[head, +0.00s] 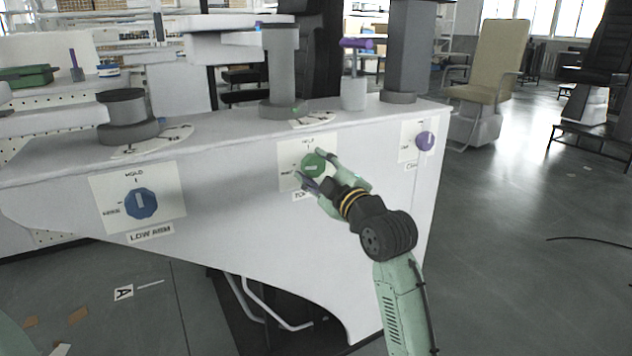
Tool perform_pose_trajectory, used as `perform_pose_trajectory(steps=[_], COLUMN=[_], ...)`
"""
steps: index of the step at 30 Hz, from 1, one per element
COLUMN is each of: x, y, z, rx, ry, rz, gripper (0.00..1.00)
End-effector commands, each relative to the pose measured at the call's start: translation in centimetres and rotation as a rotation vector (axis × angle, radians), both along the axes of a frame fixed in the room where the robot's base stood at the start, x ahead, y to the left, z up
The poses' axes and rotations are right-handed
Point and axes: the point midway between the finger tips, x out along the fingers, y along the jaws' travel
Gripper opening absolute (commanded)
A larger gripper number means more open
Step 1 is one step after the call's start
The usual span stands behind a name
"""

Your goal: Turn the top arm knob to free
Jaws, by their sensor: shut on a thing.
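The green knob (314,166) sits on a white label plate on the front face of the white bench, in the middle. The plate's lower text is partly hidden by my gripper and begins with "TO". The knob carries a pale pointer bar that looks roughly level; its exact setting is too small to read. My gripper (311,170) reaches it from the lower right, with its fingers around the knob, shut on it. "HOLD" seems to be printed above the knob.
A blue knob (140,204) labelled LOW ARM is at left on the same face, and a purple knob (424,140) is at right. Grey columns (281,65) stand on the bench top (215,128). A beige chair (492,70) stands behind at right. The floor (530,240) at right is mostly clear.

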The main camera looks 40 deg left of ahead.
Motion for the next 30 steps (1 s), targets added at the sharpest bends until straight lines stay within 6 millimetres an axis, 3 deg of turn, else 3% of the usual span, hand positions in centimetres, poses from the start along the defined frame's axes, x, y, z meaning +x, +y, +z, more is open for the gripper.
perform_pose_trajectory(steps=[9, 25, 26, 30], x=[0.11, 0.11, 0.11, 0.09], y=[-0.07, -0.08, -0.08, -0.06], z=[-0.09, 0.07, 0.07, 0.06], rx=[-0.044, -0.052, -0.052, -0.053], ry=[-0.109, -0.131, -0.131, -0.130], rz=[-0.002, -0.002, -0.002, -0.002], gripper=[0.16, 0.16, 0.45, 0.54])
